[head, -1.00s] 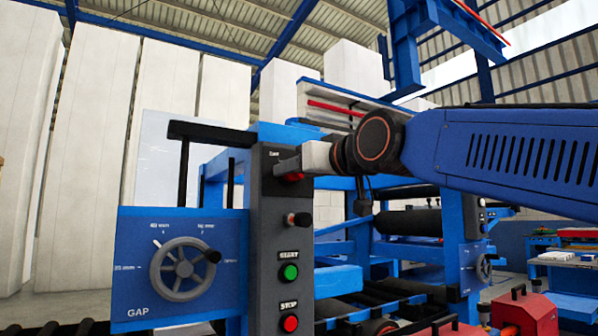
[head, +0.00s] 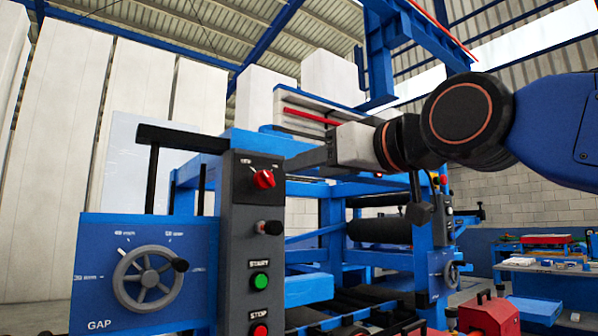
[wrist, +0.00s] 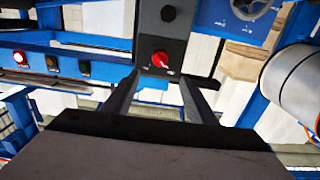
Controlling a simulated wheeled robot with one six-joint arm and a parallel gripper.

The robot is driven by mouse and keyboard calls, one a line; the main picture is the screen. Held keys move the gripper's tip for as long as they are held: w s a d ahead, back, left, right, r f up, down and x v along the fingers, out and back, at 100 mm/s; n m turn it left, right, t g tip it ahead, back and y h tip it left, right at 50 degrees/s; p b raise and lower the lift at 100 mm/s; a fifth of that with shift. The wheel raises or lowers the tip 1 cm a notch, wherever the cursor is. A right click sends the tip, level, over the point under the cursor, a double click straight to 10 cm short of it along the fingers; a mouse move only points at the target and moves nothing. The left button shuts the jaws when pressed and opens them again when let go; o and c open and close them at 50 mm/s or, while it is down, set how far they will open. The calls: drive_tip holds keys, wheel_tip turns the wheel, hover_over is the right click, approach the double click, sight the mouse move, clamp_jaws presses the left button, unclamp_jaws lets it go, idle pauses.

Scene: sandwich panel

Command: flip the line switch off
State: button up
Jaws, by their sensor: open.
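The line switch is a red rotary knob (head: 263,179) at the top of the dark grey control panel (head: 240,215). It sits slanted on its dial; the small labels are too blurred to read. My gripper (head: 296,163) is to the right of the knob and apart from it, pointing left. In the wrist view the red knob (wrist: 161,60) shows upside down just beyond the two fingers. My gripper (wrist: 158,88) is open there, with nothing between its fingers.
Below the switch are a black knob (head: 269,228), a green START button (head: 260,281) and a red STOP button (head: 260,330). The GAP handwheel (head: 149,279) is to the left. Blue machine frame and rollers (head: 385,229) lie behind my gripper.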

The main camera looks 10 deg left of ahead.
drive_tip(key=shift+v, duration=1.25)
drive_tip(key=w+d+f+m+h, duration=0.25)
drive_tip(key=d+f, duration=0.35)
drive_tip(key=f, duration=0.4)
drive_tip(key=w+d+f+m+g+h, duration=0.1)
drive_tip(key=d+f+h, duration=0.3)
drive_tip(key=d+f, duration=0.5)
drive_tip(key=w+d+f+m+h, duration=0.1)
drive_tip(key=d+f+h, duration=0.25)
drive_tip(key=f, duration=0.85)
drive_tip(key=s+d+f+m+g+h, duration=0.1)
drive_tip(key=s+d+f, duration=0.3)
drive_tip(key=f, duration=0.5)
drive_tip(key=s+d+f+m+g+h, duration=0.1)
drive_tip(key=s+d+f+m+g, duration=0.1)
drive_tip(key=s+d+f, duration=0.3)
drive_tip(key=s+d+f+m+g+h, duration=0.1)
drive_tip(key=s+d+f+m+g, duration=0.1)
drive_tip(key=s+d+f, duration=0.3)
drive_tip(key=d+f, duration=0.4)
drive_tip(key=f, duration=0.6)
drive_tip(key=shift+s+g+h, duration=0.2)
drive_tip(key=shift+g+h, duration=0.2)
drive_tip(key=shift+f+m, duration=0.1)
drive_tip(key=shift+m, duration=0.15)
